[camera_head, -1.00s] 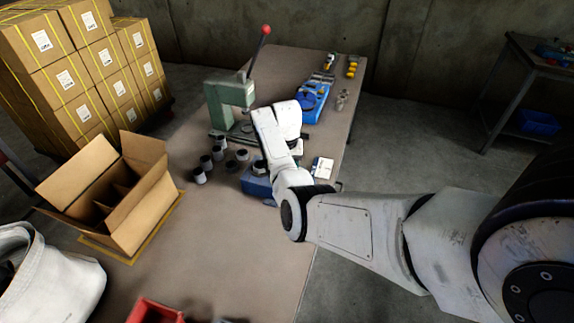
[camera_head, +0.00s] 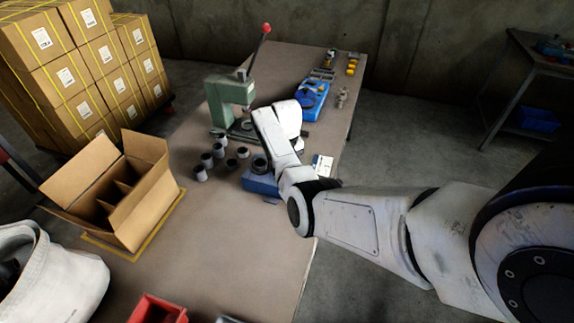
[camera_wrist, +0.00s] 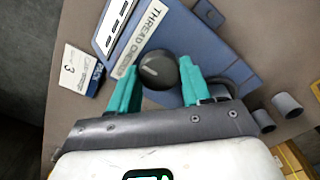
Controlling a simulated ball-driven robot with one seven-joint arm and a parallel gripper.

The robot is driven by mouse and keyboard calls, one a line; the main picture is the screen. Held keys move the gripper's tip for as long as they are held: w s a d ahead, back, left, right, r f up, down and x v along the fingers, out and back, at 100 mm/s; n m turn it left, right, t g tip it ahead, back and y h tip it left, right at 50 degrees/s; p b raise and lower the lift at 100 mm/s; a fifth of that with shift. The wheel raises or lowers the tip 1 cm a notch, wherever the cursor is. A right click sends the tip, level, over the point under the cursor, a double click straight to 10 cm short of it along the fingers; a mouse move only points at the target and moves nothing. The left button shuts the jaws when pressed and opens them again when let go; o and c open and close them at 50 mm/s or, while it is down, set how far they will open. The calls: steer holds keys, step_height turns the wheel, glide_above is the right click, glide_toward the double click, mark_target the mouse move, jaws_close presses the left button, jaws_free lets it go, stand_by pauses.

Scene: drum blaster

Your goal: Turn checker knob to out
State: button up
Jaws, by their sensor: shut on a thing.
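The thread checker is a blue box (camera_wrist: 225,62) in the wrist view, with a white strip (camera_wrist: 140,40) lettered "THREAD CHECK…", its end hidden. A round black knob (camera_wrist: 158,70) with a short pale pointer line sits by that strip. My gripper (camera_wrist: 159,74) has its two teal fingers on either side of the knob, shut on it. No "out" mark can be made out. In the head view the blue checker (camera_head: 262,186) stands on the bench, partly behind my white arm; the knob and fingertips are hidden there.
A white card (camera_wrist: 82,72) with a 3 lies beside the checker. Several dark-and-grey cylinders (camera_head: 207,160) stand left of it on the bench (camera_head: 215,255). A green press (camera_head: 232,92) with a red-tipped lever stands behind. An open carton (camera_head: 150,205) is at left.

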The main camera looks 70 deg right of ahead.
steer(key=o, duration=1)
steer(key=shift+o, duration=0.2)
step_height(320, 180, up, 11)
steer(key=b, duration=0.1)
steer(key=shift+f, duration=0.15)
stand_by(0.4)
